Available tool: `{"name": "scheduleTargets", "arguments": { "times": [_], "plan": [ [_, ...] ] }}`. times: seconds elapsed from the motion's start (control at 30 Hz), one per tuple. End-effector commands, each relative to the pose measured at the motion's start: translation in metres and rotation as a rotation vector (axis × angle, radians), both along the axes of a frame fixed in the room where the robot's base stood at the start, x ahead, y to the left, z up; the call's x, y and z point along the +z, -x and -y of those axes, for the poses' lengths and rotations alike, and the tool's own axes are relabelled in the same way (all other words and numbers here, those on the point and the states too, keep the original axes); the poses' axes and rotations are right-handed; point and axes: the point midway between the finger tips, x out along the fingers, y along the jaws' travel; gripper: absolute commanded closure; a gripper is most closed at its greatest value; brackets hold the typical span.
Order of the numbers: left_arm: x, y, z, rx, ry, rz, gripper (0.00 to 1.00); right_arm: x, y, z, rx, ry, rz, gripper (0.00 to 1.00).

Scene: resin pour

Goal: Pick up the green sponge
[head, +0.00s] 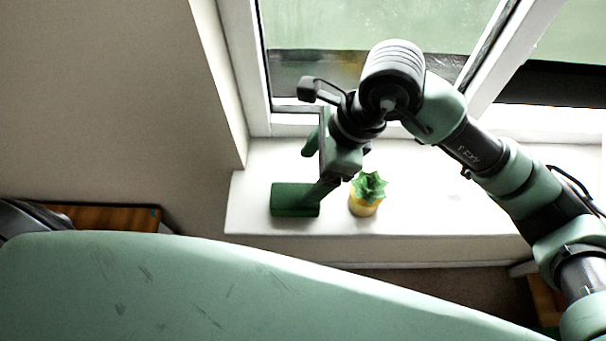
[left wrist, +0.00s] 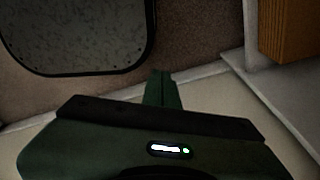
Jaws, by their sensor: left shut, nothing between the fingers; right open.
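The green sponge (head: 294,200) is a dark green block lying on the white windowsill (head: 440,213), near its left end. My right gripper (head: 314,172) is over the sill, pointing down and left, with its fingers apart. Its lower finger is close to the right end of the sponge and overlaps it in the picture. I cannot tell whether they touch. Nothing shows between the fingers. My left gripper (left wrist: 161,88) shows only in the left wrist view, shut and empty, away from the sponge.
A small plant in a yellow pot (head: 363,206) stands just right of the sponge and right gripper. The window (head: 340,45) and its frame rise behind the sill. The sill right of the plant is clear. A wooden surface (head: 110,217) is at the left.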

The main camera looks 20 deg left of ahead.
Motion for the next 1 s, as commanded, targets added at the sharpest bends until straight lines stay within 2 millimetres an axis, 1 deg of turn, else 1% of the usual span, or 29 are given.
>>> {"name": "scheduleTargets", "arguments": {
  "times": [0.1,0.17,0.23,0.3,0.4,0.5,0.6,0.7,0.77,0.87,1.0],
  "plan": [
    [0.006,0.006,0.0,0.0,-0.001,-0.008,1.0,-0.01,0.003,-0.004,0.001,0.002,-0.006,0.22],
    [0.008,0.016,-0.001,0.0,-0.002,-0.022,1.0,-0.017,0.004,-0.006,0.0,0.002,-0.006,0.22],
    [0.012,0.031,-0.001,0.0,-0.003,-0.042,1.0,-0.023,0.005,-0.009,0.0,0.001,-0.005,0.22],
    [0.019,0.043,-0.002,0.0,-0.005,-0.059,1.0,-0.029,0.008,-0.01,0.0,0.001,-0.006,0.22],
    [0.031,0.05,-0.003,0.0,-0.005,-0.071,1.0,-0.042,0.013,-0.013,0.0,0.002,-0.01,0.22],
    [0.037,0.047,-0.002,0.0,-0.005,-0.065,1.0,-0.057,0.014,-0.018,0.0,0.001,-0.006,0.22],
    [0.039,0.035,-0.002,0.0,-0.003,-0.048,1.0,-0.067,0.016,-0.021,0.001,-0.001,-0.004,0.22],
    [0.04,0.02,-0.001,0.0,-0.001,-0.026,1.0,-0.071,0.015,-0.022,0.003,-0.001,-0.002,0.22],
    [0.04,0.015,0.0,0.0,0.0,-0.018,1.0,-0.071,0.015,-0.022,0.003,-0.002,-0.002,0.22],
    [0.04,0.015,0.0,0.0,0.0,-0.018,1.0,-0.071,0.015,-0.022,0.003,-0.002,-0.002,0.22],
    [0.039,0.02,0.0,0.0,-0.001,-0.026,1.0,-0.071,0.015,-0.022,0.002,-0.002,-0.002,0.22]
  ]
}}
